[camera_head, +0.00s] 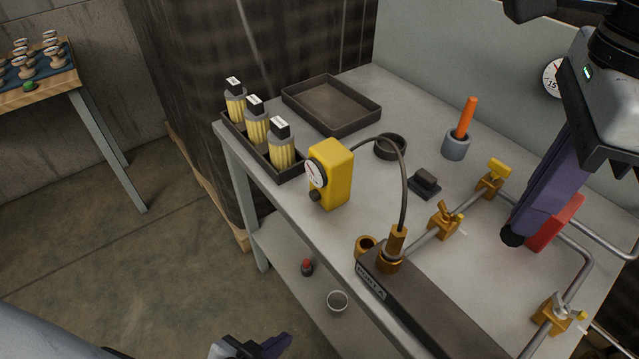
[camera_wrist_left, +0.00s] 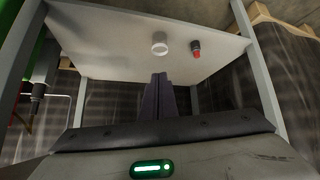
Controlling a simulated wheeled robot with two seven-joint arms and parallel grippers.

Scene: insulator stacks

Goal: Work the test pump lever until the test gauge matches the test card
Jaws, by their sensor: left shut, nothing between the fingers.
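A yellow box (camera_head: 335,178) with a small white dial (camera_head: 316,174) stands at the table's near edge; its reading is too small to tell. A white round face (camera_head: 553,77) showing "15" is on the back panel, partly hidden by my right arm. My right gripper (camera_head: 518,222) reaches down by a black knob (camera_head: 512,238) and a red part (camera_head: 556,222); its grip is unclear. My left gripper (camera_head: 262,347) is shut and empty, low before the table; it also shows in the wrist view (camera_wrist_left: 158,97). I cannot identify the lever.
Yellow-ribbed bottles (camera_head: 257,125) stand in a rack at the table's left end, beside an empty dark tray (camera_head: 332,106). Brass valves (camera_head: 444,219) and pipes fill the right. A cup (camera_head: 337,301) and a red-capped bottle (camera_head: 307,267) are on the lower shelf.

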